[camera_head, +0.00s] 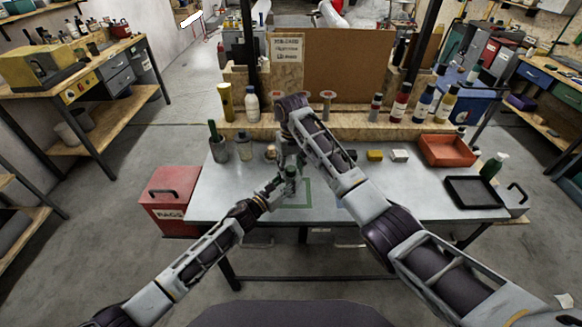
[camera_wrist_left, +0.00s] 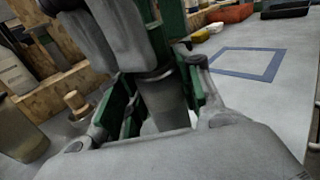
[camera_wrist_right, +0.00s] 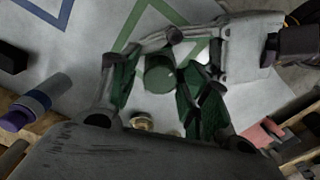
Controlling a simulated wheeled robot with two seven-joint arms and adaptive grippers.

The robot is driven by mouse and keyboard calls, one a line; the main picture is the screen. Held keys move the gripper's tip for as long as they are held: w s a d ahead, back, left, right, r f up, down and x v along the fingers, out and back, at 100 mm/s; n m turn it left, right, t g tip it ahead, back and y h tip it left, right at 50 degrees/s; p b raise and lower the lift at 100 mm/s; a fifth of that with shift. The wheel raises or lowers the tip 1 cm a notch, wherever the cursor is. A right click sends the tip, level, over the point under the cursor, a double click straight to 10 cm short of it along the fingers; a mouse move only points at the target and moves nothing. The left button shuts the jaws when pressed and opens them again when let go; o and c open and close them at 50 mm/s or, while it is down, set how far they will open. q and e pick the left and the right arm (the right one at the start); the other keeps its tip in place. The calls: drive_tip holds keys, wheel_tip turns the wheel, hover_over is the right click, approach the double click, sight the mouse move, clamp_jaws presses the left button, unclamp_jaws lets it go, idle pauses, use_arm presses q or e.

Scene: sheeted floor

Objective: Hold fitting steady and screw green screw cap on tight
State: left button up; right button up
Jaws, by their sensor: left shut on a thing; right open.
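My left gripper (camera_head: 284,184) is shut on a grey cylindrical fitting (camera_wrist_left: 167,104) and holds it roughly upright above the table. The left wrist view shows the fitting between the green finger pads. The green screw cap (camera_wrist_right: 158,74) shows end-on in the right wrist view, between the fingers of my right gripper (camera_wrist_right: 157,90). The right gripper is open around the cap, with gaps at its sides. In the head view it reaches down from above, close over the left gripper. The joint between cap and fitting is hidden, so I cannot tell how tightly they sit.
The grey table (camera_head: 410,203) has green and blue outlines marked on it. A brass-coloured piece (camera_wrist_right: 141,121) stands close by. Jars and bottles line the back left. A red tray (camera_head: 447,151) and black tray (camera_head: 474,192) stand at the right.

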drive_tip(key=n, duration=0.6)
drive_tip(key=shift+n, duration=3.7)
drive_tip(key=c, duration=1)
drive_tip(key=shift+m, duration=2.5)
drive_tip(key=m, duration=1)
drive_tip(key=shift+m, duration=2.2)
